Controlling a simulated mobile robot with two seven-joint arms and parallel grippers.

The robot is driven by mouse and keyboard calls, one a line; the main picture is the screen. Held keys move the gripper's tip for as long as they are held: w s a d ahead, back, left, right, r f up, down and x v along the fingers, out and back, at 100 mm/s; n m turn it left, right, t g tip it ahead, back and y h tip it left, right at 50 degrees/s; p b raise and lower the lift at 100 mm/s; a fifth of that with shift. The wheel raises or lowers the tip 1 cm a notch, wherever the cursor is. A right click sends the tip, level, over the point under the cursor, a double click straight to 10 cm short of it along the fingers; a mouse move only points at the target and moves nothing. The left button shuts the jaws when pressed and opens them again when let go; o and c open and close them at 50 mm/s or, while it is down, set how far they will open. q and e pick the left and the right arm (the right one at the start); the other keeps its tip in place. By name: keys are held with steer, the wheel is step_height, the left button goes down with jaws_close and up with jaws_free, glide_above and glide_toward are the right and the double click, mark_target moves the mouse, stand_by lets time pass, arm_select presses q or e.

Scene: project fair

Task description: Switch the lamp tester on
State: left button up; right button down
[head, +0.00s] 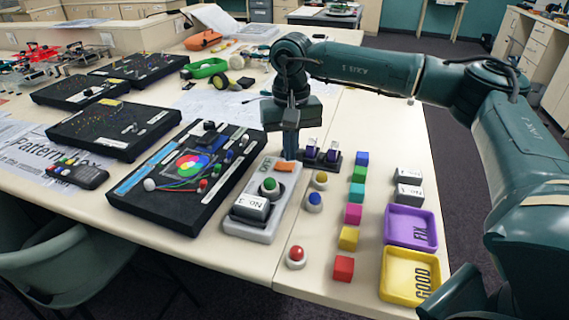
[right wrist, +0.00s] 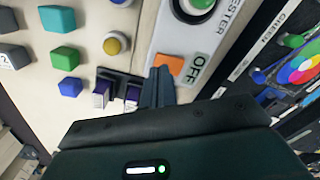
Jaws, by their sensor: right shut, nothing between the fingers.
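The lamp tester (head: 263,233) is a pale grey box at the table's middle, right of a black board. It carries a green-topped lamp (head: 269,186) in a dark ring and a block marked "No 3" (head: 249,208). Its orange switch (head: 285,165) is at the far end; in the right wrist view the switch (right wrist: 169,65) sits beside the word "OFF" (right wrist: 196,70). My right gripper (head: 290,154) is shut and empty, pointing down at the tester's far end. In the right wrist view its fingertips (right wrist: 158,72) are right at the switch's edge; I cannot tell whether they touch.
A dark rack with purple pieces (head: 321,153) stands close right of the gripper. The black board (head: 150,210) lies close left.

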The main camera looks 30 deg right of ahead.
mark_target(290, 166)
steer(key=shift+f+b, duration=0.6)
steer(key=shift+f, duration=0.35)
stand_by(0.3)
steer(key=shift+r, duration=0.1)
steer(key=shift+r+p, duration=2.7)
steer(key=shift+r, duration=0.75)
